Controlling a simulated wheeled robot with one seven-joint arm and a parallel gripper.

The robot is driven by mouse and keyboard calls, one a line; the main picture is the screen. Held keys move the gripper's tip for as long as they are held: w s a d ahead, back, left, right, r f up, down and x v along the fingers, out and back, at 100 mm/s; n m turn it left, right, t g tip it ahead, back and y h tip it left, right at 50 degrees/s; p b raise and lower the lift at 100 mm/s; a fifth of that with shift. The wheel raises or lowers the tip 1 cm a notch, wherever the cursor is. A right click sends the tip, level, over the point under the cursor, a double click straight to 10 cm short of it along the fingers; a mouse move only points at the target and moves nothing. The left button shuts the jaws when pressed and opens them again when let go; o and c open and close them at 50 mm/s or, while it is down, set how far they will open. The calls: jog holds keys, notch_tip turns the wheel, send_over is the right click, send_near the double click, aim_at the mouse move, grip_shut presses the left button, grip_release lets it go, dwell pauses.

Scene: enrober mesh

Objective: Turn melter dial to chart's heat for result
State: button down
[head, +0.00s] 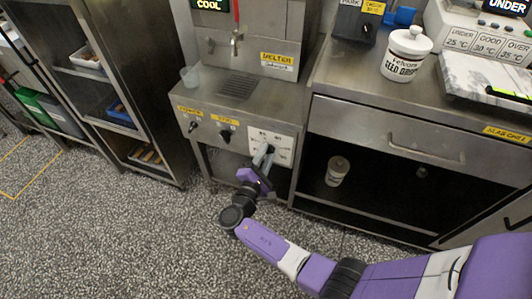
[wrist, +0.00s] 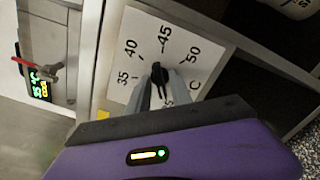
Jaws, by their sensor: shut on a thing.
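The melter dial (wrist: 157,72) is a small black knob on a white plate (wrist: 122,75) marked 35, 40, 45, 50 and C in the wrist view. My gripper (wrist: 158,86) is shut on the knob, a finger on each side. Its narrow end points up, roughly toward 45; the exact setting is unclear. In the head view my gripper (head: 262,158) reaches the plate (head: 284,150) on the melter front. The chart (head: 487,42) at the upper right reads UNDER 25 °C, GOOD 30 °C, OVER 35 °C. A display (head: 507,6) above it reads UNDER.
The melter (head: 290,105) has a display (head: 209,4) reading COOL, a red-handled tap (head: 236,40) and two more black knobs below the top. A white lidded jar (head: 406,54) stands on the right counter. A shelf rack (head: 140,120) stands left.

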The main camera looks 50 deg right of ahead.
jog(key=shift+a+f, duration=0.1)
dwell(0.5)
jog(key=c, duration=1.5)
grip_release()
jog(key=shift+p+v, duration=0.3)
jog(key=shift+v, duration=3.6)
